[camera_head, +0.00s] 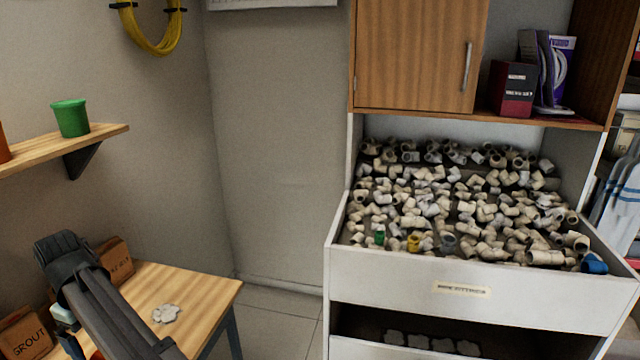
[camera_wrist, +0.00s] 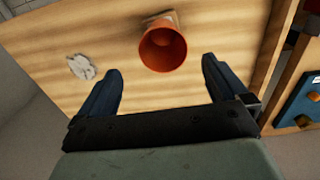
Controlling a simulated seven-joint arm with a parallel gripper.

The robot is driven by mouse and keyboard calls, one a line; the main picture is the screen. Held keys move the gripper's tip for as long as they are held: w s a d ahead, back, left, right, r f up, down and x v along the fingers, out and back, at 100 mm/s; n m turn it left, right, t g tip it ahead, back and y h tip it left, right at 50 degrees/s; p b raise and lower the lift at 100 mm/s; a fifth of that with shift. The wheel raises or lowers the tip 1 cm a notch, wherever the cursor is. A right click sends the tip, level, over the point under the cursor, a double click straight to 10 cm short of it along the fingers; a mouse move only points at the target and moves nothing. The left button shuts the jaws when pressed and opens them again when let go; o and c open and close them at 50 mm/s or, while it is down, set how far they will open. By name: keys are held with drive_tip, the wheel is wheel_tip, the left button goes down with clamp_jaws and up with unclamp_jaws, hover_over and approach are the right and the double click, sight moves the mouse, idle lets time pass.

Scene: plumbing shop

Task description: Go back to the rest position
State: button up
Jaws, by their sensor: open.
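My gripper (camera_wrist: 162,65) is open in the wrist view, its two dark fingers spread apart with nothing between them. An orange cup-like container (camera_wrist: 163,47) shows beyond the fingertips, its open mouth facing the camera, and it looks apart from both fingers. It is over the wooden table (camera_wrist: 115,28), which is at lower left in the head view (camera_head: 205,291). My dark arm crosses the lower left of the head view and covers part of the table. The fingers cannot be made out clearly there.
A shelf (camera_head: 98,142) with a green pot (camera_head: 71,118) is above. On the right, an open drawer (camera_head: 400,276) is full of pipe fittings, under a wooden cabinet (camera_head: 415,50).

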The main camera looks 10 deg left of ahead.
drive_tip(key=w+d+f+m, duration=0.3)
drive_tip(key=w+d+f, duration=1.15)
drive_tip(key=f, duration=0.25)
drive_tip(key=w+d+f+m+g+h, duration=0.1)
drive_tip(key=w+d+f+m, duration=0.1)
drive_tip(key=d+f, duration=0.85)
drive_tip(key=w+d+f+m+g+h, duration=0.1)
drive_tip(key=w+d+f+m, duration=0.15)
drive_tip(key=d+f, duration=0.8)
drive_tip(key=s+d+f+m+g, duration=0.15)
drive_tip(key=s+d+f, duration=0.3)
drive_tip(key=d, duration=0.75)
drive_tip(key=s+d+f+m+g, duration=0.1)
drive_tip(key=s+d+f+m, duration=0.35)
drive_tip(key=d, duration=0.75)
drive_tip(key=s+d+f+m+g+y, duration=0.1)
drive_tip(key=s+d+f, duration=0.3)
drive_tip(key=s, duration=0.5)
drive_tip(key=s+d+f+m+g, duration=0.1)
drive_tip(key=s+d+f+m, duration=0.2)
drive_tip(key=s+d, duration=0.6)
drive_tip(key=shift+s+d+f+y, duration=0.15)
drive_tip(key=shift+d+f+y, duration=0.2)
drive_tip(key=shift+f, duration=0.55)
